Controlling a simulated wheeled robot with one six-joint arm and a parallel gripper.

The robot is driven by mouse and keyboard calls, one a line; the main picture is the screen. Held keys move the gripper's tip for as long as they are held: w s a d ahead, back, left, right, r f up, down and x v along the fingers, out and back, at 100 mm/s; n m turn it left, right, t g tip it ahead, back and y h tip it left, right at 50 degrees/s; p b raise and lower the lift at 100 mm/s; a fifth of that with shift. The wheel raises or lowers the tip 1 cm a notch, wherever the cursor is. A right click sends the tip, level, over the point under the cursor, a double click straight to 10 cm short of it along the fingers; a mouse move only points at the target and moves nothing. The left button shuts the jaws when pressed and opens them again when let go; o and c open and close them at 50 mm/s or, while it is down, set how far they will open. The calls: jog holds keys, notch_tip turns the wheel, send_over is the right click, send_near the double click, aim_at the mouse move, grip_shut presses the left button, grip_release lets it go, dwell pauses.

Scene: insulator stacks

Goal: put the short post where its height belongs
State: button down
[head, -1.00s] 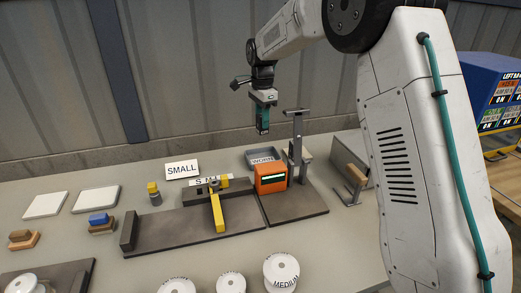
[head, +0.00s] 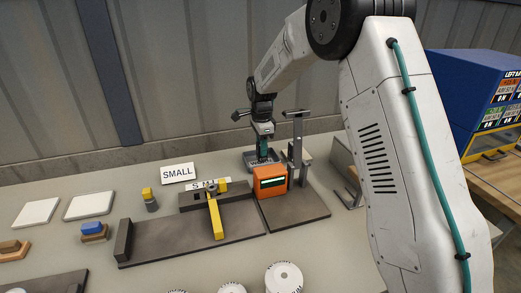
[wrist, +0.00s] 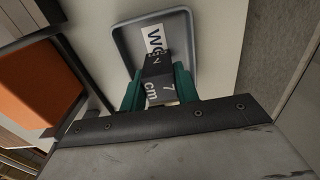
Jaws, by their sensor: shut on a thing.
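My gripper (head: 263,155) is low at the grey tray (head: 250,168) behind the orange box. In the wrist view its teal fingers (wrist: 160,88) are shut on a dark block (wrist: 158,68) with white lettering that includes "7" and "cm". The block is over the grey tray (wrist: 122,40), whose white label is partly covered; I cannot tell whether it touches the floor. White round pieces (head: 284,278) stand at the front edge of the head view, cut off below. I cannot tell which piece is the short post. A "SMALL" sign (head: 178,173) stands at the back.
An orange box (head: 269,183) and a grey upright stand (head: 298,150) are close beside the tray. A dark fixture with a yellow bar (head: 216,220) lies to the left. Two white pads (head: 90,205) and small blocks (head: 92,229) are farther left.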

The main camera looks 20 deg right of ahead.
jog(key=shift+f, duration=0.6)
jog(key=shift+f, duration=0.15)
jog(key=c, duration=1.1)
grip_release()
jog(key=shift+a, duration=0.1)
jog(key=shift+o, duration=0.2)
notch_tip(320, 180, up, 12)
jog(key=shift+r, duration=0.15)
